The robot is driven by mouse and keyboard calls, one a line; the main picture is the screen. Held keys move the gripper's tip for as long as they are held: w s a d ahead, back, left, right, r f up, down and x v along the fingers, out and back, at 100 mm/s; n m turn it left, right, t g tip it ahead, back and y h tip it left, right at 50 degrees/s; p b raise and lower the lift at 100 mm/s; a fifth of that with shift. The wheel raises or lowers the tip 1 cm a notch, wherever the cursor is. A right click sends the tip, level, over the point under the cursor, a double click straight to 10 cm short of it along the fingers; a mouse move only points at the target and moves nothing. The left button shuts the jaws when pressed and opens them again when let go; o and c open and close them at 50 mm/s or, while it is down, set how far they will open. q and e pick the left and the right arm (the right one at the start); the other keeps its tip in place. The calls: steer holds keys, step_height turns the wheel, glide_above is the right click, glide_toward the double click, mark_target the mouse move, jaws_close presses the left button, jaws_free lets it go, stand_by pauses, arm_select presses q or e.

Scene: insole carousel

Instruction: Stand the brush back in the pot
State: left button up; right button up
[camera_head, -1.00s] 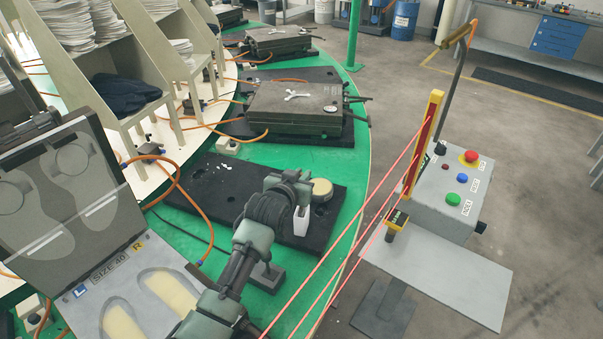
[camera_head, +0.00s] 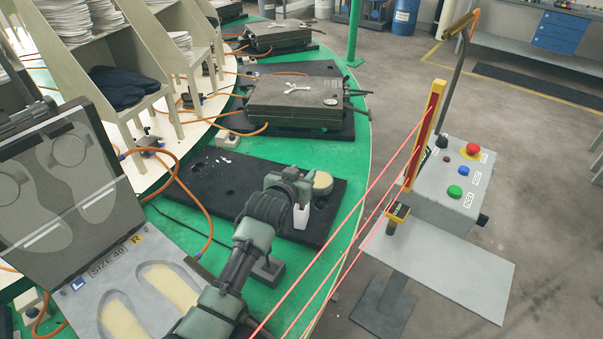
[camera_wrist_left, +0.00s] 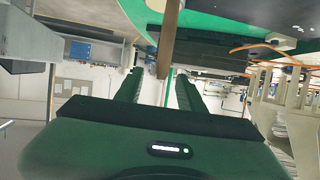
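My left gripper (camera_head: 290,186) reaches over the black mat on the green table, and its wrist hides much of what is in front of it. In the left wrist view its two fingers (camera_wrist_left: 160,82) stand apart. A brown wooden bar, likely the brush handle (camera_wrist_left: 169,40), comes down from the top between them, with a visible gap on each side. A white block-like thing (camera_head: 301,216) shows just below the gripper; I cannot tell whether it is the pot. A round cream-topped thing (camera_head: 322,183) sits right behind the gripper. The brush's bristles are hidden. My right gripper is not in view.
An open insole mould (camera_head: 75,268) stands at the left. A closed mould (camera_head: 297,101) lies farther back. Red light beams run along the table's right edge near the grey control box (camera_head: 440,190). Orange hoses (camera_head: 207,215) cross the left side.

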arm_select(q)
steer(key=shift+s, duration=0.1)
steer(key=v, duration=0.7)
steer(key=shift+s+b, duration=0.25)
steer(key=shift+b, duration=0.2)
steer(key=shift+a, duration=0.1)
stand_by(0.3)
